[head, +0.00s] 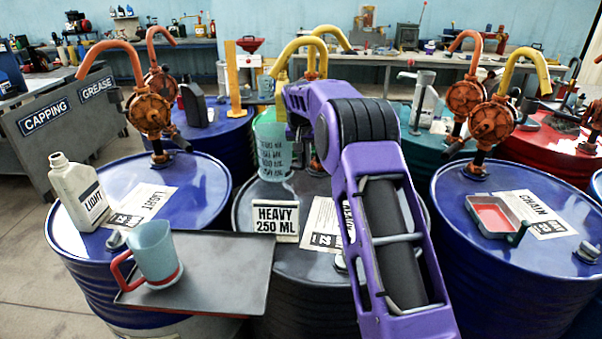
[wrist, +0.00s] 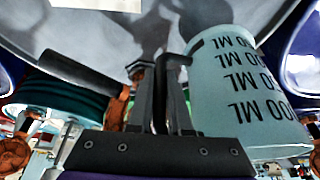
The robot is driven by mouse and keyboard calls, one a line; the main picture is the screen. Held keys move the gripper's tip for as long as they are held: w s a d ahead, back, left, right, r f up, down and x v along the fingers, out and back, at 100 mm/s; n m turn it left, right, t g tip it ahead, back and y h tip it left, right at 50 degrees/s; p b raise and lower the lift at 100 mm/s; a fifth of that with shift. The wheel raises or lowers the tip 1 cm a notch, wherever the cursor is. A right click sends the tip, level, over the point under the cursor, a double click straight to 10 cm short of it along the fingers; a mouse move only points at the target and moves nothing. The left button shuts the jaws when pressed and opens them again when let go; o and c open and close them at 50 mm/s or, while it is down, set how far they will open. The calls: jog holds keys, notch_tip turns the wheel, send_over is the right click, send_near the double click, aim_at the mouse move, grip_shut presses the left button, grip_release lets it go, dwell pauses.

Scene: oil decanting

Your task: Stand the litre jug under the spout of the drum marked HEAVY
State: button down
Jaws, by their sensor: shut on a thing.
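The litre jug (head: 275,150) is pale green-blue with dark ML markings. It is at the back left of the HEAVY drum's top (head: 285,262), behind the sign HEAVY 250 ML (head: 275,220). In the wrist view the jug (wrist: 245,90) fills the right side, upside down in the picture. My gripper (wrist: 165,75) is shut on its dark handle; in the head view my gripper (head: 298,137) is at the jug's right. A yellow curved spout (head: 300,45) arches above the jug. I cannot tell whether the jug touches the drum top. The pump base is mostly hidden by my arm.
A dark tray (head: 225,265) at the front left bears a light-blue jug with a red handle (head: 155,250). A LIGHT bottle (head: 78,190) stands on the left blue drum (head: 190,190). The CHAIN drum (head: 460,250) at right bears a red-lined tin (head: 493,215).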

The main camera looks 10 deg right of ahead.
aim_at(304, 166)
jog(key=shift+f, duration=2.55)
jog(key=shift+f, duration=0.15)
jog(key=c, duration=0.8)
grip_release()
jog(key=shift+c, duration=0.2)
jog(key=shift+r, duration=0.45)
jog(key=v, duration=1.1)
jog(key=shift+r, duration=0.25)
